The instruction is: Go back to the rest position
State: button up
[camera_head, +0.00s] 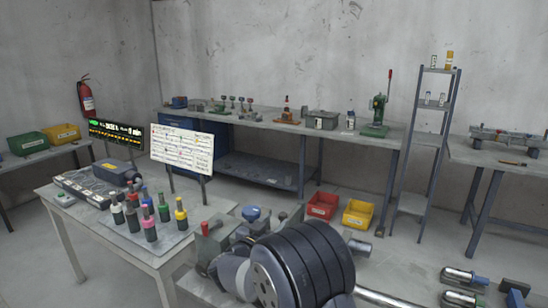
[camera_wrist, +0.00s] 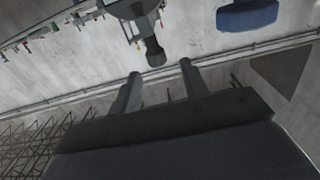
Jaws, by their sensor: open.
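My gripper shows in the wrist view (camera_wrist: 160,78), with two grey fingers spread apart. Nothing sits between the fingers. In the wrist view, a grey machine part with a dark rounded knob (camera_wrist: 155,52) lies beyond the fingertips, apart from them as far as I can tell. A blue part (camera_wrist: 247,15) is at the upper right of that view. In the head view my dark arm fills the lower middle and my gripper is not seen.
A table (camera_head: 62,215) at left holds several colored bottles (camera_head: 148,222) on a tray. A workbench (camera_head: 270,125) runs along the back wall. Red (camera_head: 322,205) and yellow (camera_head: 357,214) bins stand on the floor. A tall shelf (camera_head: 428,135) stands at right. A sign board (camera_head: 182,148) stands behind the table.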

aim_at(281, 216)
jog(key=p+x, duration=0.1)
jog(key=x, duration=0.4)
jog(key=shift+w+d, duration=0.1)
jog(key=shift+d, duration=0.1)
